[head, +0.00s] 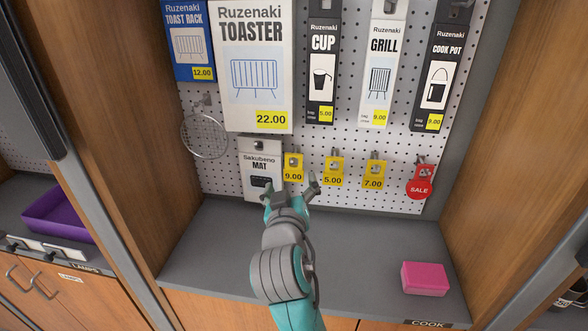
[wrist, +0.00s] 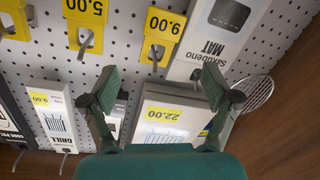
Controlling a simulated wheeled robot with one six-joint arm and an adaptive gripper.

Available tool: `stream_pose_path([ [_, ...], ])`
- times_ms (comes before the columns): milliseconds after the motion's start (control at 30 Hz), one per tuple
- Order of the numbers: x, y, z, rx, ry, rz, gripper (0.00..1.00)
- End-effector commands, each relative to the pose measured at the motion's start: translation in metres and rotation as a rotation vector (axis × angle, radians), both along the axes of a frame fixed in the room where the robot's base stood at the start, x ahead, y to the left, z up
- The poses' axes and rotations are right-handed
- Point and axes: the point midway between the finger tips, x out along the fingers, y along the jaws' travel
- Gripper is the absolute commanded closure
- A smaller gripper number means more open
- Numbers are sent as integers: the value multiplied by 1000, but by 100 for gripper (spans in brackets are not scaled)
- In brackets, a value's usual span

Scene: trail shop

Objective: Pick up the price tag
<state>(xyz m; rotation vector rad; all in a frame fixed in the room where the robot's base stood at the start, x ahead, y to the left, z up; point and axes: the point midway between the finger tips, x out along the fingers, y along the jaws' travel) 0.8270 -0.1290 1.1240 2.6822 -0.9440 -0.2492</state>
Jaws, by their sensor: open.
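Several yellow price tags hang on hooks on the pegboard: one marked 9.00 (head: 293,168), one marked 5.00 (head: 333,173) and one marked 7.00 (head: 374,177). A red SALE tag (head: 420,184) hangs to their right. My gripper (head: 290,187) is open and empty, just below and in front of the 9.00 tag. In the wrist view, which is upside down, my gripper (wrist: 161,88) has its fingers spread. There the 9.00 tag (wrist: 163,25) is above the gap between them, apart from both fingers.
The boxed Sakubeno mat (head: 261,167) hangs close left of my gripper. Toaster (head: 252,85), cup, grill and cook pot packages hang above. A wire ring rack (head: 205,136) hangs at left. A pink box (head: 425,278) sits on the grey shelf (head: 370,245), otherwise mostly clear.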

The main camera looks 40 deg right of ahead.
Motion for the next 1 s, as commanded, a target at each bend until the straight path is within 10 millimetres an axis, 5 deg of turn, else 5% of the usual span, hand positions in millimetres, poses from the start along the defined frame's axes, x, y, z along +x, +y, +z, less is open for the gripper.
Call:
stream_pose_path([
  [600,47,-40,-4,0,0,-1,13],
  [867,49,-41,-4,1,0,1,13],
  [1000,49,-41,-4,0,0,1,40],
])
